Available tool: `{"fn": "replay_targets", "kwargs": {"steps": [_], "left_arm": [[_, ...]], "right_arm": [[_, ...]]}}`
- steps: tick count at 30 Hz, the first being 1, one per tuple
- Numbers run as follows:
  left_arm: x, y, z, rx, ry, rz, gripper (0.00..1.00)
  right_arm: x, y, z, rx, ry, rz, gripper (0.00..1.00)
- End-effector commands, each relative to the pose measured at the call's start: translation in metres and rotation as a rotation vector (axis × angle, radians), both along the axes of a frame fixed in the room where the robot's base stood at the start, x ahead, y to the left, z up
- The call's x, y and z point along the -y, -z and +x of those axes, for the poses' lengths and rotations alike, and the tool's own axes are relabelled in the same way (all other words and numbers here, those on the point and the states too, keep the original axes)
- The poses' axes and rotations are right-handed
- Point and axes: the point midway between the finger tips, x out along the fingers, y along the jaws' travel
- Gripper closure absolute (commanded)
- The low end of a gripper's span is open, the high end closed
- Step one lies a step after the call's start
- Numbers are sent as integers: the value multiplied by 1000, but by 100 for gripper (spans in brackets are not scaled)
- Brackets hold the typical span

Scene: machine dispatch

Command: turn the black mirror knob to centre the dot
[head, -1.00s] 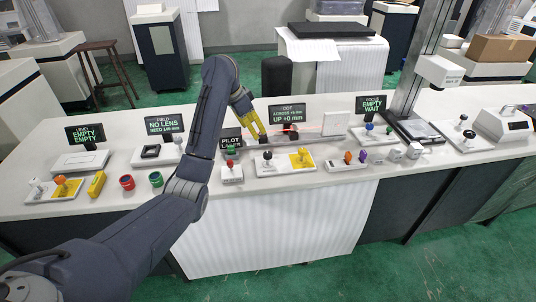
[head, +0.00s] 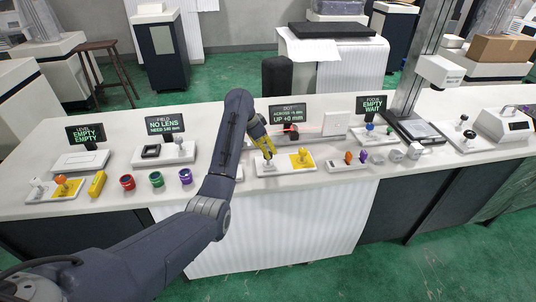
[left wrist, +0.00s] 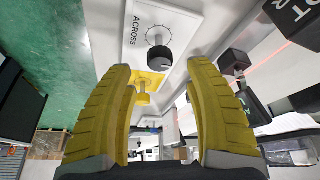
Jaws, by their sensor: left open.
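The black mirror knob (left wrist: 159,58) shows in the left wrist view on a white panel marked ACROSS, with a ring of marks around its base. My left gripper (head: 268,156) is over the left part of that panel (head: 283,169) in the head view and largely hides the knob there. In the left wrist view its two yellow fingers (left wrist: 163,70) are open, with nothing between them. The knob lies ahead of the fingertips and looks apart from them. The DOT display (head: 288,113) reads UP +0 mm; its ACROSS value is too small to read. My right gripper is out of view.
A yellow knob (head: 303,155) on a yellow patch is to the right on the same panel. The mirror bench with a red beam (head: 315,129) and a white square plate (head: 335,126) are behind.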

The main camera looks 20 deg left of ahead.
Motion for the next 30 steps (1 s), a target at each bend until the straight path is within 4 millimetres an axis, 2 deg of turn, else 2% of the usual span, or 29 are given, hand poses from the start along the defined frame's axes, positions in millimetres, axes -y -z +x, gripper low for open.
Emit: {"fn": "replay_targets", "kwargs": {"steps": [6, 12, 26, 30], "left_arm": [[6, 25, 7, -1, 0, 1, 46], [10, 37, 11, 0, 0, 1, 46], [11, 41, 13, 1, 0, 2, 45], [11, 41, 12, 1, 0, 2, 62]], "right_arm": [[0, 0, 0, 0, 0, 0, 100], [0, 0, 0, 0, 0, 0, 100], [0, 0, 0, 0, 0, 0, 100], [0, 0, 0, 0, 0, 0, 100]]}}
